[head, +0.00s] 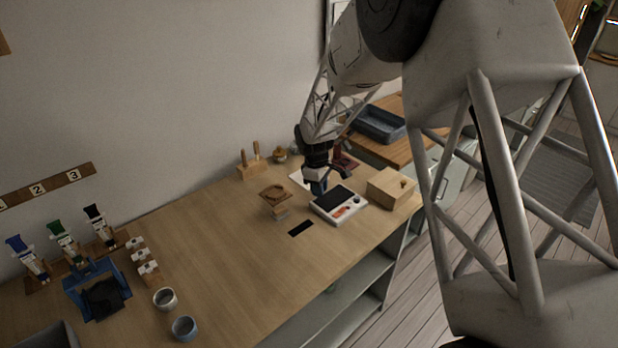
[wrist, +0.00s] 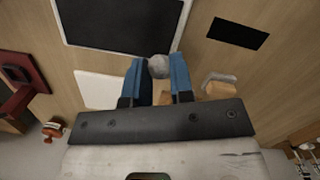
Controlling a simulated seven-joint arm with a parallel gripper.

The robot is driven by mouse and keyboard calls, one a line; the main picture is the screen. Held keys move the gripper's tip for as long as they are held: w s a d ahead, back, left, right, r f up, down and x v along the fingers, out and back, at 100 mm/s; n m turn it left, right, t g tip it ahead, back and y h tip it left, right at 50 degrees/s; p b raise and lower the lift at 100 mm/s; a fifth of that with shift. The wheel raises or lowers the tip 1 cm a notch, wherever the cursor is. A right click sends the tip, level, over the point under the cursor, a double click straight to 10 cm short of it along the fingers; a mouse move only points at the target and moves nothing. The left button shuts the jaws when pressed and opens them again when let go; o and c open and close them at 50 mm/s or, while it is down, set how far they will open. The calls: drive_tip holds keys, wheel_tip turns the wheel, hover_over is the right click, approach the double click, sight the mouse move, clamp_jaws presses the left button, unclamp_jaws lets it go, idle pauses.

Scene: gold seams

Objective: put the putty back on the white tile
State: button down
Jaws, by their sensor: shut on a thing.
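The putty is a small grey lump (wrist: 158,66) between the blue fingertips of my gripper (wrist: 159,68) in the wrist view. My gripper is shut on it. The white tile (wrist: 97,88) lies on the bench beside the fingers, on their left in the wrist view, with part of it hidden behind the gripper. In the head view, my gripper (head: 319,187) is over the bench just behind the scale, and the white tile (head: 297,178) shows partly at its left. The putty cannot be made out in the head view.
The scale (head: 351,211) with its dark plate (wrist: 120,18) is close to my gripper. A wooden box (head: 389,188) stands right of it and a small wooden stand (head: 275,194) left. A black strip (head: 300,228) lies in front. The bench's middle is clear.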

drive_tip(key=shift+w+a+f, duration=0.1)
drive_tip(key=shift+w+a, duration=0.15)
hover_over(297, 177)
drive_tip(key=d, duration=0.4)
drive_tip(key=shift+w+d+f, duration=0.1)
drive_tip(key=shift+w+f, duration=0.3)
drive_tip(key=shift+f, duration=0.35)
drive_tip(key=shift+f, duration=0.1)
drive_tip(key=shift+f, duration=1.65)
drive_tip(key=shift+f, duration=0.15)
drive_tip(key=c, duration=1)
unclamp_jaws()
